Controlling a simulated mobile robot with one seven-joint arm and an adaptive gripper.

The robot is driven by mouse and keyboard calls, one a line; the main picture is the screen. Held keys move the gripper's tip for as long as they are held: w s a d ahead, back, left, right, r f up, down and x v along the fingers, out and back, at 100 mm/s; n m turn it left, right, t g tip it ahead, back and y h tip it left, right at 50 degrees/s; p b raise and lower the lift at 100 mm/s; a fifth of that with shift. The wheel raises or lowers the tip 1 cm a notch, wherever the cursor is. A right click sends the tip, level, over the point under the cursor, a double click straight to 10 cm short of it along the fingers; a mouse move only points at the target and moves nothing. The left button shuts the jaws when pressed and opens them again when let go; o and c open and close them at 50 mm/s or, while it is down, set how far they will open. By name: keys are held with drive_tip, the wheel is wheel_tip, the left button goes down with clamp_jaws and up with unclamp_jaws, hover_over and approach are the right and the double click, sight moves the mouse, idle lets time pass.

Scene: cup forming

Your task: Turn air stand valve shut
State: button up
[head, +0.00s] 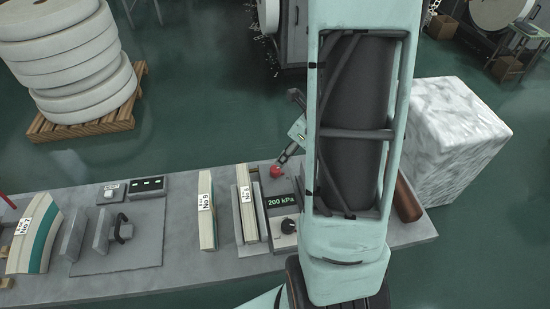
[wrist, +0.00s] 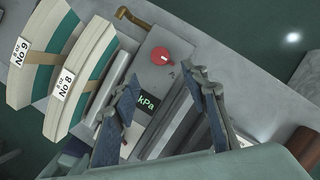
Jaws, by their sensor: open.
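The air stand (head: 284,212) is a grey box on the bench with a lit "200 kPa" display and a black knob (head: 289,227). Its red round valve knob (head: 276,171) is at the far end. In the wrist view the red valve knob (wrist: 161,55) shows a small pale mark. My gripper (wrist: 162,78) is open and empty, its fingers spread over the stand on either side of the display (wrist: 147,104). The valve knob lies beyond the fingertips, apparently untouched. In the head view my arm hides most of the gripper; part of it shows close to the knob.
Labelled blank stacks No 9 (head: 206,212) and No 8 (head: 246,210) stand left of the air stand. A brass pipe (wrist: 131,17) is by its far end. A brown roll (head: 407,200) lies at the bench's right end. A white wrapped block (head: 455,140) stands beyond.

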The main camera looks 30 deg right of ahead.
sight(276, 169)
drive_tip(key=b+x, duration=0.2)
drive_tip(key=x, duration=0.8)
drive_tip(key=shift+f+b, duration=0.2)
drive_tip(key=shift+b, duration=0.2)
drive_tip(key=shift+c, duration=0.2)
clamp_jaws()
